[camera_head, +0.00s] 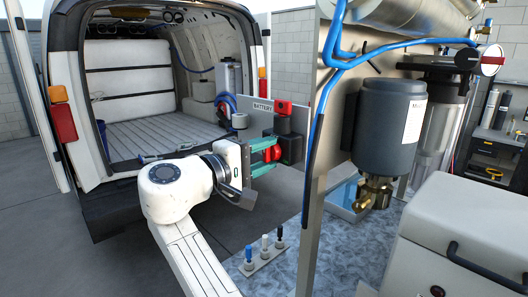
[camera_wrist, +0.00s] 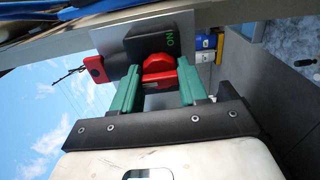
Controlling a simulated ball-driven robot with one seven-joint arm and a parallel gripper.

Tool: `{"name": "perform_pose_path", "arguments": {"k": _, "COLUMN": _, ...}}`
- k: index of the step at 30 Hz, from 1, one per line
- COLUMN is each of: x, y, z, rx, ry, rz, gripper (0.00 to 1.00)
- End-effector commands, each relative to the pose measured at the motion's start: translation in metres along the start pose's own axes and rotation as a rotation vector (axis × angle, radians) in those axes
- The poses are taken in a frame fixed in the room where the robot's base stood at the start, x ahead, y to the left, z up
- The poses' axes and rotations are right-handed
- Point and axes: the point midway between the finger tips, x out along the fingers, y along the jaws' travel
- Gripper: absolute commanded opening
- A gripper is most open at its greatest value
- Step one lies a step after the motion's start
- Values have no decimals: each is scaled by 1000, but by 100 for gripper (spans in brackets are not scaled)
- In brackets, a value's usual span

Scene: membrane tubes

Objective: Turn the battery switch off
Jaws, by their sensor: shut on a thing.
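The battery switch is a black housing (camera_head: 290,143) with a red knob (camera_head: 272,153), mounted on a grey plate (camera_head: 255,124) labelled BATTERY. In the wrist view the black housing (camera_wrist: 157,42) carries a green ON mark, and the red knob (camera_wrist: 158,70) faces my gripper. My gripper (camera_head: 264,155) has green fingers, one on each side of the knob, and is shut on it. In the wrist view my gripper (camera_wrist: 157,80) shows both fingers reaching to the knob's sides. The knob's exact angle is hard to tell.
A red part (camera_head: 283,108) sits at the plate's top edge. A metal panel (camera_head: 335,110) with blue hoses and a dark cylinder (camera_head: 390,125) stands close on the right. Small valves (camera_head: 264,245) stand on the patterned surface below. The open van (camera_head: 150,90) is behind on the left.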

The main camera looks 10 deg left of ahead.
Motion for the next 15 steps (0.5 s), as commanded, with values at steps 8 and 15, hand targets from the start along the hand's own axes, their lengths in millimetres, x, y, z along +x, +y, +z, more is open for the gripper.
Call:
{"name": "perform_pose_path", "arguments": {"k": 8, "x": -1, "y": 1, "z": -2, "rx": -6, "ry": 6, "rz": 2, "gripper": 12}}
{"name": "perform_pose_path", "arguments": {"k": 15, "x": -1, "y": 1, "z": -1, "rx": -5, "ry": 5, "rz": 2, "gripper": 53}}
